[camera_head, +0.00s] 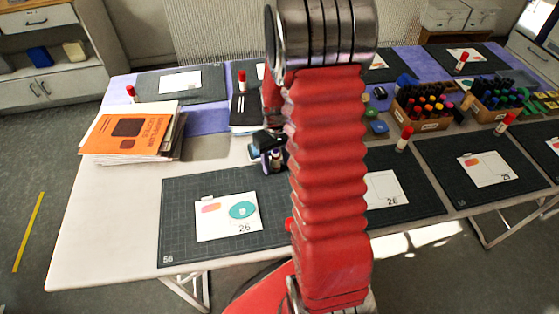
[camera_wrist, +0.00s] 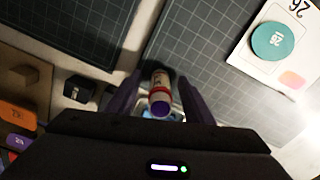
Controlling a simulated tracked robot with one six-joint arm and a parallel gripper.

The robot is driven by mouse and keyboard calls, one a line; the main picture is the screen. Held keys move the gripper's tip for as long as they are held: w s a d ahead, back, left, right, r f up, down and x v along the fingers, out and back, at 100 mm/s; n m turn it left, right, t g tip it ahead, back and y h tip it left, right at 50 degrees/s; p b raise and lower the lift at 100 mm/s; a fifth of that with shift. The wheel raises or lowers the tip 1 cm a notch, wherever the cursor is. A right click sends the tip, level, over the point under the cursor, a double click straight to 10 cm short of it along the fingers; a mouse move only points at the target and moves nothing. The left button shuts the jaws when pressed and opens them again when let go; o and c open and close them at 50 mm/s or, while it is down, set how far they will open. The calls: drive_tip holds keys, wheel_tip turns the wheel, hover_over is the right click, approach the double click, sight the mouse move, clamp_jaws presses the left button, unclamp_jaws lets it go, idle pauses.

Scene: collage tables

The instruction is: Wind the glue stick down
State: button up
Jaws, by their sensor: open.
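In the wrist view a white glue stick (camera_wrist: 159,88) with a red band stands uncapped, its purple end towards the camera. It stands between the two dark fingers of my gripper (camera_wrist: 160,80), with thin gaps at its sides. My gripper is open around it. In the head view my gripper (camera_head: 268,146) is beyond the far edge of the dark cutting mat (camera_head: 175,215), and the glue stick (camera_head: 277,158) shows only in part beside it. A small red piece (camera_head: 289,224), perhaps a cap, is mostly hidden behind my arm.
A picture card (camera_head: 228,232) lies on the mat. A stack of books and papers (camera_head: 130,130) stands to the left. Marker boxes (camera_head: 425,113) and several red-capped glue sticks (camera_head: 404,138) stand elsewhere on the tables. A dark small block (camera_wrist: 78,88) is left of my fingers.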

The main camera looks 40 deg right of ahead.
drive_tip(key=m, duration=0.6)
drive_tip(key=shift+c, duration=0.6)
drive_tip(key=c, duration=1)
drive_tip(key=shift+n, duration=0.3)
drive_tip(key=shift+n, duration=1.6)
drive_tip(key=n, duration=0.2)
drive_tip(key=shift+n, duration=0.8)
